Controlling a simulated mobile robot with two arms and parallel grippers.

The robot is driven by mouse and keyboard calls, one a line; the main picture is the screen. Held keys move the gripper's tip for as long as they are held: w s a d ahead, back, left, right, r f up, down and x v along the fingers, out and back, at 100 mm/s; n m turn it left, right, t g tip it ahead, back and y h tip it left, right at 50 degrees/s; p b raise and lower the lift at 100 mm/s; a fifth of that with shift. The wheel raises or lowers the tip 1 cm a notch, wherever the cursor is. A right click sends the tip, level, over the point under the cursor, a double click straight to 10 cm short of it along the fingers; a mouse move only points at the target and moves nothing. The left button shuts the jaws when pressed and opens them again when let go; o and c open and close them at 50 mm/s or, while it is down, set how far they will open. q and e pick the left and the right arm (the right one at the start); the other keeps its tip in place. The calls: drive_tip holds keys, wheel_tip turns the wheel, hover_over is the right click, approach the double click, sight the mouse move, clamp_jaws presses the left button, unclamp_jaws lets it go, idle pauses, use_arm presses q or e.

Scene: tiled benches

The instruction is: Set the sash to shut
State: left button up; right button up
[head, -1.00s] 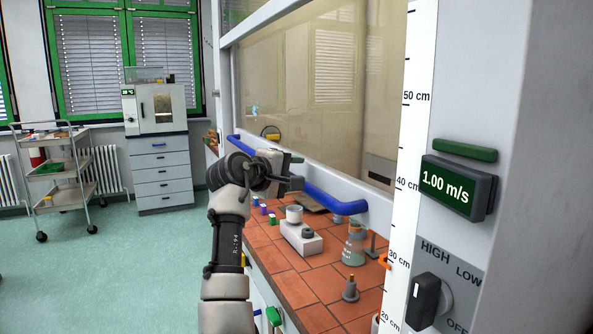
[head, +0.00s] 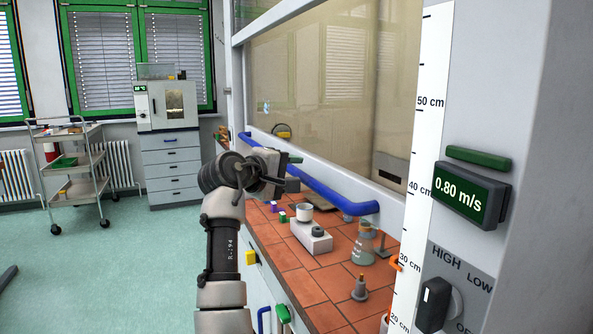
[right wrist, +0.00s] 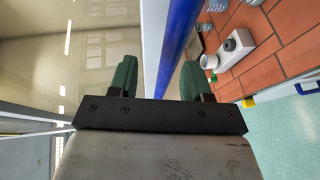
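The sash (head: 330,90) is a tinted glass pane in a pale frame. It is raised, with an open gap between its lower edge and the tiled bench. A blue handle bar (head: 345,204) runs along its lower edge. My right gripper (head: 293,171) is at the handle's middle stretch, in front of the sash. In the right wrist view its green fingers (right wrist: 158,82) are apart, with the blue bar (right wrist: 178,50) running between them, nearer the right finger. Whether they touch the bar is unclear. My left gripper is not in view.
A flask (head: 363,246), a white device (head: 311,238) and small bottles stand on the red-tiled bench (head: 300,275) under the sash. A height scale (head: 413,180), a display (head: 470,195) reading 0.80 m/s and a knob (head: 434,303) are at right.

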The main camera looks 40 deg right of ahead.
drive_tip(key=a+r+p, duration=0.1)
drive_tip(key=a+p, duration=0.1)
drive_tip(key=a, duration=0.6)
drive_tip(key=shift+s+a+r, duration=0.15)
drive_tip(key=shift+s+r, duration=0.05)
drive_tip(key=shift+s, duration=0.2)
drive_tip(key=shift+p, duration=0.3)
idle(0.3)
